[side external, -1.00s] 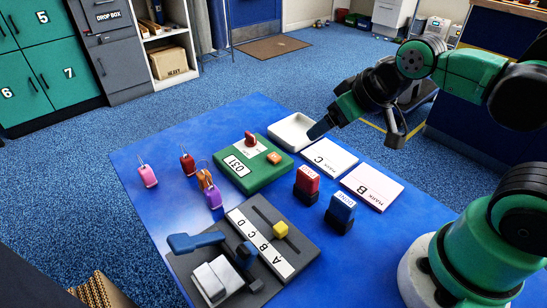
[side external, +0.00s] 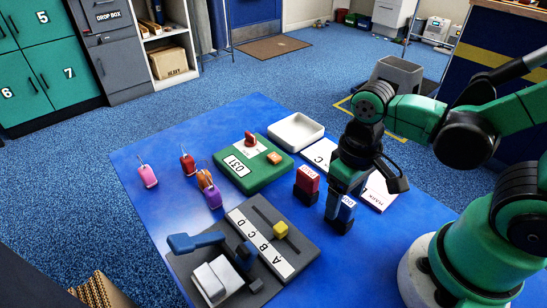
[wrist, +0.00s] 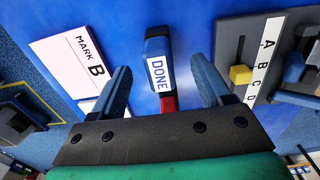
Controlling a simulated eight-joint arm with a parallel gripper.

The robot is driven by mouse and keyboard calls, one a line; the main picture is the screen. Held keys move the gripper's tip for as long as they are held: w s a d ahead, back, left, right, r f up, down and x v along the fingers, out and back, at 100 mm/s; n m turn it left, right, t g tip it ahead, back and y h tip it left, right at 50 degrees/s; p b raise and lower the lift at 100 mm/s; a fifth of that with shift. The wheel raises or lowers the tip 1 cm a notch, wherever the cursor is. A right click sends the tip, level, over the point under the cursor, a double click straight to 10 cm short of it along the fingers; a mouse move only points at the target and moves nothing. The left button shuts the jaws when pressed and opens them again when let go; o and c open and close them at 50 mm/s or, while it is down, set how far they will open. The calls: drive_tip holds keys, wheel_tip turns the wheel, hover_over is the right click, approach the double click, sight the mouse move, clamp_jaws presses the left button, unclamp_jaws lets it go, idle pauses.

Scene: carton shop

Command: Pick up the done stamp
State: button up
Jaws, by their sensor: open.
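The done stamp (side external: 344,213) is blue with a dark base and a white DONE label. It stands on the blue table, partly covered by my gripper in the side external view. In the wrist view the done stamp (wrist: 158,62) shows between the fingertips, slightly beyond them. My gripper (wrist: 165,85) is open, with one finger on each side and a gap to the stamp. In the side external view my gripper (side external: 345,190) points down just above the stamp.
A red stamp (side external: 306,183) stands close beside the done stamp on the left. A white card marked MARK B (side external: 380,194) lies behind my gripper. A grey board with a yellow knob (side external: 280,229) and a green 031 block (side external: 248,178) are left. The table front is clear.

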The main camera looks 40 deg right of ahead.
drive_tip(key=shift+f, duration=1.3)
clamp_jaws()
